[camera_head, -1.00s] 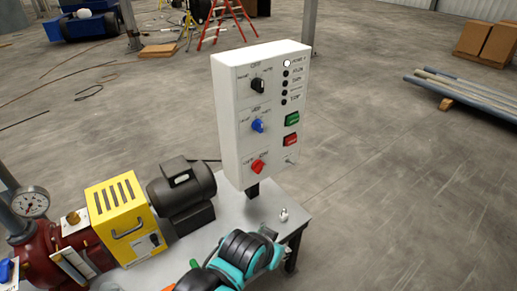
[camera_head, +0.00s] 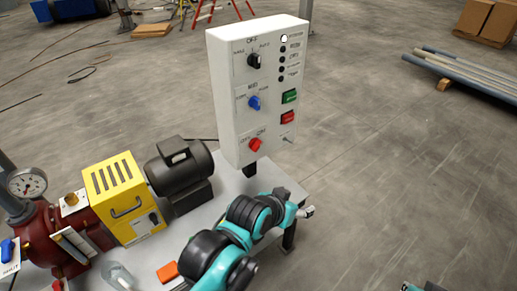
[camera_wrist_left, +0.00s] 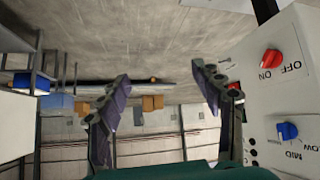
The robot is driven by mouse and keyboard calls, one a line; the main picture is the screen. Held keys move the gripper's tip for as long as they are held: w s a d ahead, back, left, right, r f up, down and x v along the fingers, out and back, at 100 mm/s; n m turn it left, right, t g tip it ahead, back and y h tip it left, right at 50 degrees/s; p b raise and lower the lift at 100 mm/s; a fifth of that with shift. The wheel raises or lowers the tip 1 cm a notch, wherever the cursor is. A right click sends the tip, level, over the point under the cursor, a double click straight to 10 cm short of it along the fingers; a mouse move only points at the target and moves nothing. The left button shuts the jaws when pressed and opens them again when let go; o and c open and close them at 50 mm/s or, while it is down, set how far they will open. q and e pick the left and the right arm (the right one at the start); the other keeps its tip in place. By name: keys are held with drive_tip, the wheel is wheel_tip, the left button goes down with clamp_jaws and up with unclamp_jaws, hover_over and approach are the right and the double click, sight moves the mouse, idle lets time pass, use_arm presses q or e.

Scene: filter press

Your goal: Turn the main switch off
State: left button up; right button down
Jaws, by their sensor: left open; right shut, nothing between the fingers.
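The white control box (camera_head: 225,90) stands upright at the table's end. Its red knob (camera_head: 255,145), with OFF and ON beside it, sits low on the face; I cannot surely read its setting. It also shows upside down in the left wrist view (camera_wrist_left: 271,60). My left gripper (camera_head: 308,211) is below and right of the box, apart from the knob. In the left wrist view its fingers (camera_wrist_left: 165,100) are open with nothing between them; the right-hand finger overlaps the box's edge near the red button. Of my right arm only a teal sliver shows at the bottom edge.
The box also bears a black knob (camera_head: 254,61), a blue knob (camera_head: 254,103), green (camera_head: 290,97) and red (camera_head: 287,118) buttons and a small toggle (camera_head: 287,139). A black motor (camera_head: 178,165) and yellow unit (camera_head: 120,190) stand left.

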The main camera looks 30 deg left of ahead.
sight(258, 147)
use_arm(q)
drive_tip(key=w+a+r+n+t+y+b, duration=0.1)
drive_tip(key=w+r+n+t+y+b, duration=0.15)
drive_tip(key=w+r+t, duration=0.6)
drive_tip(key=w+r+n+t+y+b, duration=0.15)
drive_tip(key=w+r+n, duration=0.3)
drive_tip(key=w, duration=0.95)
drive_tip(key=w+a+f+n+g+y+b, duration=0.2)
drive_tip(key=a+f+n+g+y, duration=0.1)
drive_tip(key=a+f+n+y, duration=0.55)
drive_tip(key=s+a+f+n+g+y, duration=0.25)
drive_tip(key=a+f+n+g, duration=0.2)
drive_tip(key=f, duration=0.25)
drive_tip(key=s+a+f+n+g+y, duration=0.2)
drive_tip(key=a+f+n+g+y, duration=0.1)
drive_tip(key=f+g, duration=0.3)
drive_tip(key=shift+t, duration=0.45)
drive_tip(key=b+x, duration=0.1)
drive_tip(key=x, duration=0.2)
drive_tip(key=b+x, duration=0.1)
drive_tip(key=x, duration=0.1)
drive_tip(key=shift+a+f+b, duration=0.3)
drive_tip(key=shift+f+b, duration=0.05)
drive_tip(key=shift+w+a+r, duration=0.1)
drive_tip(key=shift+w+a, duration=0.2)
drive_tip(key=shift+a, duration=0.35)
